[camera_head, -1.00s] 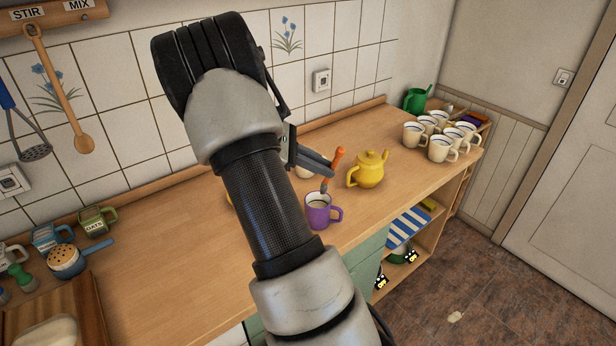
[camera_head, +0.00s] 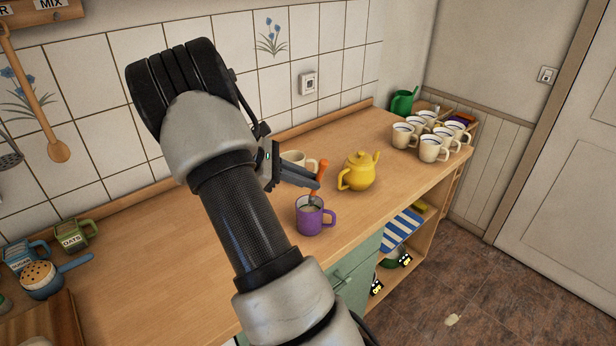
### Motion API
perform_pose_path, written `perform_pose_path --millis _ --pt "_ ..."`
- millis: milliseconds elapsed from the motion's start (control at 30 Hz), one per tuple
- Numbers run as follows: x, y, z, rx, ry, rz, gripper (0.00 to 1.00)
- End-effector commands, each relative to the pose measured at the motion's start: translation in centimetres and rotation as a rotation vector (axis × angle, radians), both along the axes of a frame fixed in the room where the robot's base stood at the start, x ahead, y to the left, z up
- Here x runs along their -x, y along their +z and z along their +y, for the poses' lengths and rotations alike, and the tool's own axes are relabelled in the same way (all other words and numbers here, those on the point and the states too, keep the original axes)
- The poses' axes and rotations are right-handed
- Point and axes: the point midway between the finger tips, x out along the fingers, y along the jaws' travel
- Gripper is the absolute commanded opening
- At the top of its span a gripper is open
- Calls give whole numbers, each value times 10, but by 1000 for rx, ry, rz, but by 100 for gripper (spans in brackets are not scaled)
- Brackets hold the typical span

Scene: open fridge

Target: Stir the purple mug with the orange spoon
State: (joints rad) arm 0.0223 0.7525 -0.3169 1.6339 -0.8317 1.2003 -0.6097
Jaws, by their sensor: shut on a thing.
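The purple mug (camera_head: 309,220) stands upright on the wooden counter, with its handle to the right. My gripper (camera_head: 316,182) is just above the mug and shut on the orange spoon (camera_head: 322,169). The spoon is near upright, tilted a little, with its orange handle up. Its grey lower end overlaps the mug's opening and appears to be inside the rim. The spoon's tip is hidden in the mug. My arm covers part of the counter to the left.
A yellow teapot (camera_head: 357,172) stands close to the right of the mug. A cream mug (camera_head: 296,158) is behind the gripper, partly hidden. Several cream mugs (camera_head: 431,147) and a green watering can (camera_head: 402,102) are at the far right. The counter's front edge (camera_head: 398,206) is near.

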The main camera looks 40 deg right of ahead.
Motion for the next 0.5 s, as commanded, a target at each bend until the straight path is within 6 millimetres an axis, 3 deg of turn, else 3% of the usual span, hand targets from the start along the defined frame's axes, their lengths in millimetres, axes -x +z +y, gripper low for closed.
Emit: perform_pose_path --millis 500 --pt "0 -55 0 0 0 0 0"
